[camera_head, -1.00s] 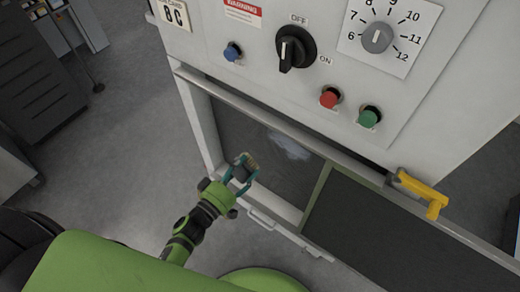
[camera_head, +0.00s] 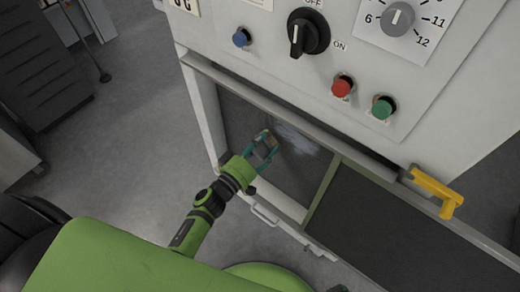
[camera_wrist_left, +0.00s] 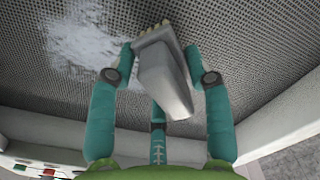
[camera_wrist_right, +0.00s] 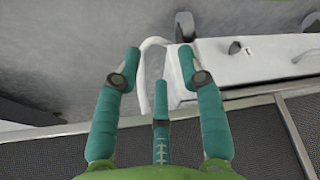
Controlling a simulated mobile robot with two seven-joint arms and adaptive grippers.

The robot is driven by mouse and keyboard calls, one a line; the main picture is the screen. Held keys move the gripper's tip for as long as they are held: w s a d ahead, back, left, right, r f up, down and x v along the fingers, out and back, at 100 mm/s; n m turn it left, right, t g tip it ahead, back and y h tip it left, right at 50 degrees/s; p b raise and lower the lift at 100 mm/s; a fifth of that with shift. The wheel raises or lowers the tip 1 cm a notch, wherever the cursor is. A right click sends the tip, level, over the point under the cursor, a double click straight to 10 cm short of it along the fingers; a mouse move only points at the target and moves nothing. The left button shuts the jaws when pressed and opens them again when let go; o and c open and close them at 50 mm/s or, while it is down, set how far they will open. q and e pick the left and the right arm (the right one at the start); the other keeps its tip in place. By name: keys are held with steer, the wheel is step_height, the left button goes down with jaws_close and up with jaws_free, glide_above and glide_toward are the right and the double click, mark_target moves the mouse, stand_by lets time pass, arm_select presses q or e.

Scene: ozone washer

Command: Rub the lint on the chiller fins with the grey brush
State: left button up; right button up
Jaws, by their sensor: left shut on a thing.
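The grey brush (camera_head: 265,146) is held by my left gripper (camera_head: 262,150) in front of the dark chiller fins (camera_head: 293,178). In the left wrist view the brush (camera_wrist_left: 163,78) sits between the teal fingers of the left gripper (camera_wrist_left: 163,72), its bristles toward the fin mesh (camera_wrist_left: 246,50). Pale lint (camera_head: 297,138) lies on the fins just right of the brush; it also shows at upper left in the left wrist view (camera_wrist_left: 92,45). I cannot tell whether the bristles touch the fins. My right gripper (camera_wrist_right: 155,65) is open and empty in the right wrist view.
The white washer front has a black rotary switch (camera_head: 308,33), a red button (camera_head: 342,86), a green button (camera_head: 383,107) and a yellow handle (camera_head: 437,188). A frame bar (camera_head: 322,194) divides the fins from a second dark panel (camera_head: 385,220). Open floor lies at left.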

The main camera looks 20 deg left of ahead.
steer(key=shift+s+d+f, duration=0.15)
steer(key=shift+s, duration=0.4)
steer(key=shift+s+d+f, duration=0.1)
steer(key=shift+s+d, duration=0.05)
steer(key=shift+s, duration=0.35)
arm_select(q)
steer(key=shift+w, duration=0.15)
arm_select(e)
steer(key=shift+w+a, duration=0.15)
arm_select(q)
steer(key=shift+w+d, duration=0.15)
steer(key=shift+w, duration=0.1)
arm_select(e)
steer(key=shift+w+a+r, duration=0.1)
steer(key=shift+w, duration=0.15)
arm_select(q)
steer(key=shift+w+d, duration=0.2)
steer(key=shift+w, duration=0.35)
steer(key=shift+d, duration=0.1)
